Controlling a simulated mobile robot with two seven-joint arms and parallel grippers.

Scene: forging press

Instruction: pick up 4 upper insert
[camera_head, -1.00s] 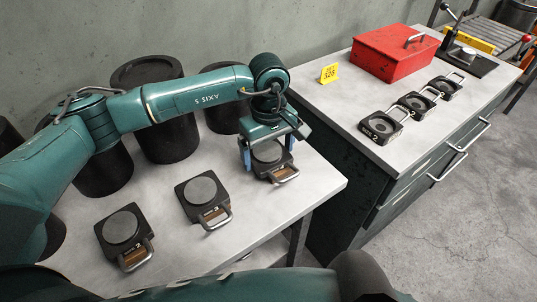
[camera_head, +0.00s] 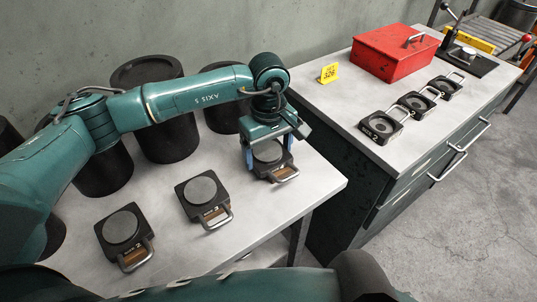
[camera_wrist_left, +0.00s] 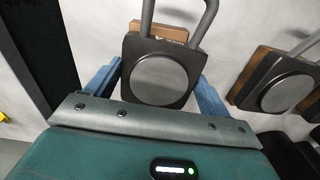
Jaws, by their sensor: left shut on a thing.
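Three dark square inserts with round grey tops and metal handles stand on the near table (camera_head: 170,205). The right-hand insert (camera_head: 270,152) is between the blue fingers of my left gripper (camera_head: 268,160), which is shut on it; it also shows in the left wrist view (camera_wrist_left: 160,78), with a finger at each side. I cannot tell whether it is clear of the tabletop. The middle insert (camera_head: 203,190) and the left insert (camera_head: 123,228) lie free. Their number labels are too small to read surely. My right gripper is not in view.
Several black cylinders (camera_head: 165,125) stand along the back of the table. A gap separates table and cabinet.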

